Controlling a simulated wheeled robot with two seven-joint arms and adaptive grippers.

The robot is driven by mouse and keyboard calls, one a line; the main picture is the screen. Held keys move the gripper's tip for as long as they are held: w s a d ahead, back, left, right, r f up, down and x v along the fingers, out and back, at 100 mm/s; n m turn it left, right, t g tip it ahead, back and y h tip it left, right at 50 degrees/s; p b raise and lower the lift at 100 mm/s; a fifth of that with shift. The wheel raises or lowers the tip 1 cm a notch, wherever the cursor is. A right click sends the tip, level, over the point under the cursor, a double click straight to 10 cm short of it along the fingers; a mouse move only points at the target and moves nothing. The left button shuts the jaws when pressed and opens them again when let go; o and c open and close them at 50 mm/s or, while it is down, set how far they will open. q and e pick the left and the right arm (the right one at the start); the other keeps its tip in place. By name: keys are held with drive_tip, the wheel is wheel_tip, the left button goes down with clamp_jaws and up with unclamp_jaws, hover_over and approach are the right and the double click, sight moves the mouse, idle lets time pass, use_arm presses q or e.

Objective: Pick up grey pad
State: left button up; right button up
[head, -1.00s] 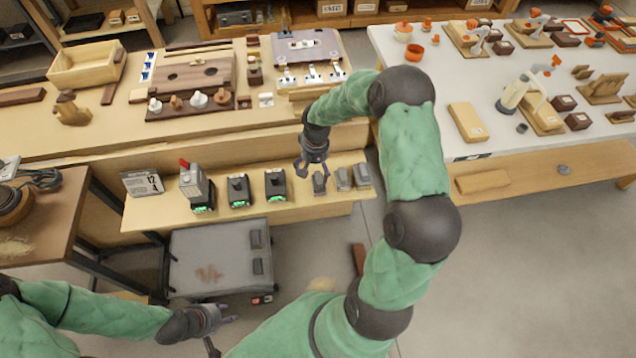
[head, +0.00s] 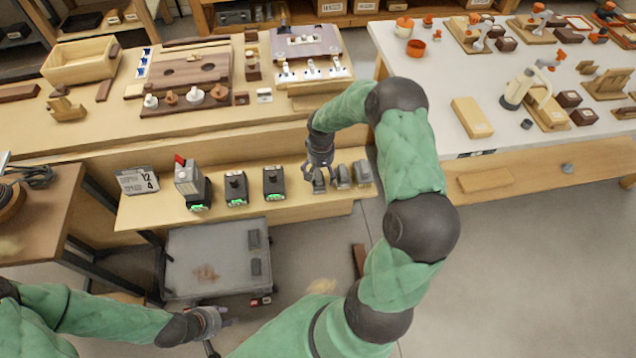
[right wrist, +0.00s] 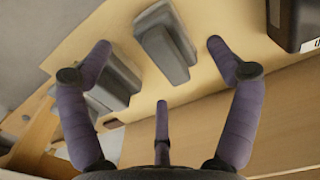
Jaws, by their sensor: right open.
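Three grey pads stand in a row at the right end of the lower wooden shelf. The leftmost grey pad (head: 318,182) is right below my right gripper (head: 318,172). In the right wrist view this grey pad (right wrist: 163,48) lies between and beyond the spread fingers of my right gripper (right wrist: 162,75), which is open and empty. The other two grey pads (head: 343,177) (head: 362,173) stand to its right; they show partly behind a finger in the wrist view (right wrist: 118,82). My left gripper (head: 215,320) is low at the left, away from the shelf; its fingers are too small to judge.
Black devices with green lights (head: 274,184) stand on the shelf (head: 290,208), left of the pads. The workbench (head: 110,135) rises behind, with wooden trays and knobs. A grey cart (head: 210,255) is below the shelf. A white table (head: 440,80) stands right.

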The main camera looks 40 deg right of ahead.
wheel_tip(320, 180, down, 2)
drive_tip(key=shift+f, duration=0.2)
drive_tip(key=c, duration=1.3)
drive_tip(key=shift+r, duration=0.15)
drive_tip(key=shift+r, duration=0.5)
wheel_tip(320, 180, up, 2)
drive_tip(key=shift+r+p, duration=0.15)
drive_tip(key=shift+p, duration=0.75)
drive_tip(key=s+a+r+p, duration=0.4)
drive_tip(key=s+a+r, duration=0.3)
drive_tip(key=a+r, duration=0.2)
drive_tip(key=a, duration=0.2)
drive_tip(key=shift+s+a+r, duration=0.25)
drive_tip(key=shift+s+a, duration=0.05)
drive_tip(key=shift+a, duration=0.1)
